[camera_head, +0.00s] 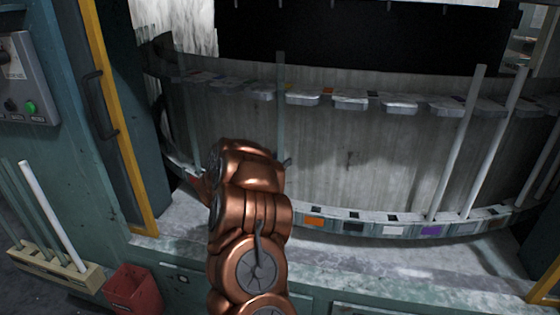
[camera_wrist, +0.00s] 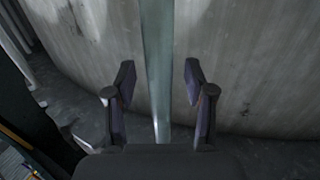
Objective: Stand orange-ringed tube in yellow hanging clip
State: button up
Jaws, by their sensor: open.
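A greenish glass tube (camera_head: 281,100) stands upright at the curved grey drum, its lower part hidden behind my arm. In the wrist view the same kind of tube (camera_wrist: 156,60) runs between the two fingers of my gripper (camera_wrist: 159,70), with a gap on each side. My gripper is open; in the head view only a dark tip of it (camera_head: 286,162) shows past my copper arm. I can make out no orange ring on any tube. Hanging clips line the upper rail (camera_head: 350,103); I cannot pick out a yellow one.
A lower rail carries coloured tiles, including orange (camera_head: 314,222) and purple (camera_head: 431,230). Two pale tubes (camera_head: 457,145) lean at the right. A cream rack (camera_head: 50,268) with several tubes and a red bin (camera_head: 133,290) stand at the lower left. A yellow door edge (camera_head: 115,120) rises at left.

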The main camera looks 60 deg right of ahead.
jog(key=w+a, duration=0.1)
jog(key=a, duration=1)
jog(key=shift+a, duration=0.25)
jog(key=shift+w, duration=0.1)
